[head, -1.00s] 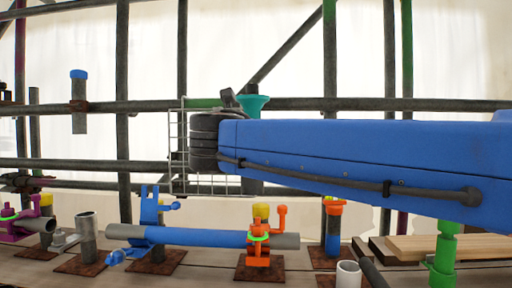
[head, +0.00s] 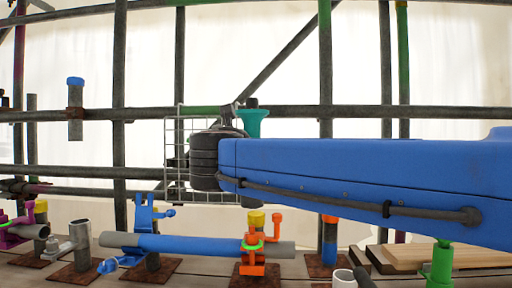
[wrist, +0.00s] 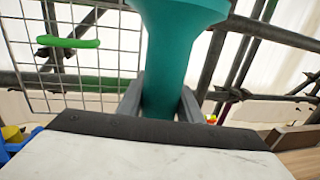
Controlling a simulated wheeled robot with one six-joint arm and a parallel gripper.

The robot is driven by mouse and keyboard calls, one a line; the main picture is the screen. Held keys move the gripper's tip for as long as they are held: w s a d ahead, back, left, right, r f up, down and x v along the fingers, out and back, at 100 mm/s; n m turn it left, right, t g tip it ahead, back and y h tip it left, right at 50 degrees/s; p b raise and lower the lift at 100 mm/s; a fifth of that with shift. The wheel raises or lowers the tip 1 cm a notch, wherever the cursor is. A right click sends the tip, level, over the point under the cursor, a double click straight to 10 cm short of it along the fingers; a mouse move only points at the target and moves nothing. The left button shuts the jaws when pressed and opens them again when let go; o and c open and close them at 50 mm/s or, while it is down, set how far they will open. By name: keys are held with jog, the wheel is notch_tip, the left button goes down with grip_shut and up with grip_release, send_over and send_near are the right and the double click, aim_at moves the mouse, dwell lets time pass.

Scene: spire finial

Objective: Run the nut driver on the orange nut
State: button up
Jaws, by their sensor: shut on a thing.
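My gripper (wrist: 160,100) is shut on a teal tool with a flared top, seen close in the wrist view (wrist: 180,45). I take it to be the nut driver. Its flared top (head: 250,117) also shows in the head view, beyond my blue arm, which hides the rest. An orange clamp (head: 253,268) with a bright green ring sits on a grey and blue horizontal tube in the lower middle. An orange knob (head: 277,218) stands at its right side. Another orange piece (head: 330,219) tops a blue post further right. I cannot tell which orange part is the nut.
A wire basket (head: 178,125) hangs on the scaffold behind my gripper. Grey scaffold tubes (head: 120,60) cross the background. The blue-sleeved tube (head: 190,245) lies below. A bright green fitting (head: 440,265) and stacked planks (head: 445,255) are at the lower right.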

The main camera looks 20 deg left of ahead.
notch_tip(320, 180, down, 10)
jog(key=shift+r, duration=0.25)
dwell(1.1)
jog(key=shift+f, duration=0.5)
dwell(2.5)
jog(key=shift+r, duration=0.15)
